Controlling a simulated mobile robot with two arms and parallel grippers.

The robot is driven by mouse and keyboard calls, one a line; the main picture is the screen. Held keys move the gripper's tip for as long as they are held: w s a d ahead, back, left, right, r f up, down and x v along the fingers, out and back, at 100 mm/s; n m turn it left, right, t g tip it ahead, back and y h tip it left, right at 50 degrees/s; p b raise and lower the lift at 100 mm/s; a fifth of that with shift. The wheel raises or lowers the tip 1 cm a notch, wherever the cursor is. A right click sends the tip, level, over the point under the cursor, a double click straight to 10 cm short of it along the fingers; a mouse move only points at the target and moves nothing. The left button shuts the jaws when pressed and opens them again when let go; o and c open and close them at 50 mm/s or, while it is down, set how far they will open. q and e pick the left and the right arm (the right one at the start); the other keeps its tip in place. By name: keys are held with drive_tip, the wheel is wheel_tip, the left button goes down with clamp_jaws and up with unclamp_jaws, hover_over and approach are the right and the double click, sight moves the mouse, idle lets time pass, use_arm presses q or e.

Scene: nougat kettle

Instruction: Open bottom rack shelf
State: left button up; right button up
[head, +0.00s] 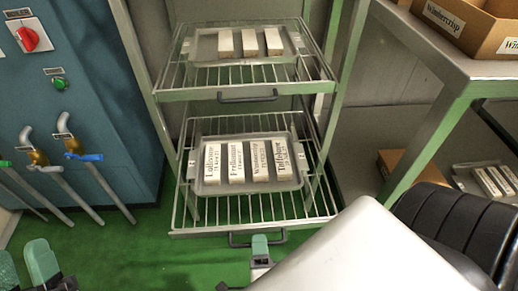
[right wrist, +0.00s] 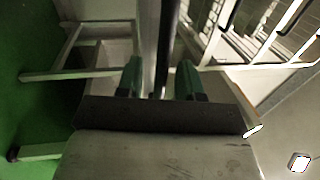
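The bottom rack shelf (head: 255,221) is a wire shelf holding a tray of labelled white bars (head: 248,190). Its dark handle (head: 240,240) is at its front edge. My right gripper (head: 260,250) is at this handle, partly hidden by my own white arm. In the right wrist view, its two green fingers (right wrist: 160,82) stand apart, with a dark bar (right wrist: 168,40) running between them. I cannot tell whether they touch it. My left gripper (head: 25,265) is at the lower left, away from the rack, with its green fingers apart.
The top rack shelf (head: 235,92) holds a tray of white bars and has its own dark handle (head: 248,97). A blue cabinet (head: 85,100) with valves and pipes stands left. A metal table (head: 450,60) with cardboard boxes stands right. Green floor is open in front.

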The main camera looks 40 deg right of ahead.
use_arm(q)
drive_tip(key=shift+w+f+g+p, duration=0.3)
drive_tip(key=shift+w+f+g, duration=0.3)
drive_tip(key=shift+f+g, duration=0.2)
use_arm(e)
drive_tip(key=v, duration=1)
drive_tip(key=shift+s+a, duration=0.2)
use_arm(q)
drive_tip(key=shift+r, duration=0.1)
